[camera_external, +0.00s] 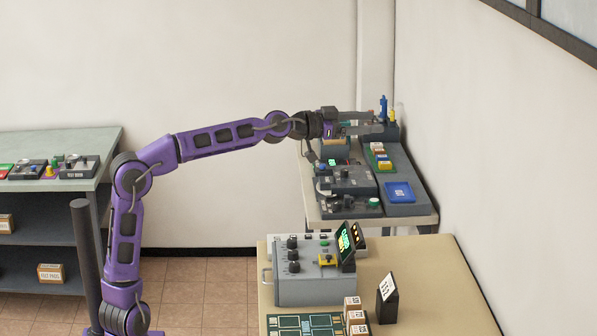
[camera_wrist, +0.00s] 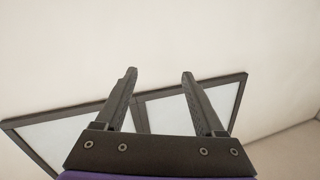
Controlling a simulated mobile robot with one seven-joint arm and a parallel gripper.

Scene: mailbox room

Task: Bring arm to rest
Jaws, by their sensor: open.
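My purple arm reaches to the right across the external view, stretched out roughly level above the back table. My gripper (camera_external: 362,124) is at its end, over the far part of the table near the wall corner. In the wrist view my gripper (camera_wrist: 160,90) shows two dark fingers spread apart with nothing between them. Behind them are bare wall and a dark-framed window (camera_wrist: 170,112). In the external view a small blue upright item (camera_external: 383,107) and a yellow one (camera_external: 391,116) stand just beyond the fingertips; whether they touch cannot be told.
The back table (camera_external: 428,218) holds dark control boxes (camera_external: 345,180) and a long grey unit with a blue tray (camera_external: 399,192). The front table (camera_external: 430,290) holds a grey machine (camera_external: 315,275), small boxes (camera_external: 355,318) and a dark sign stand (camera_external: 387,300). A shelf (camera_external: 60,150) stands left.

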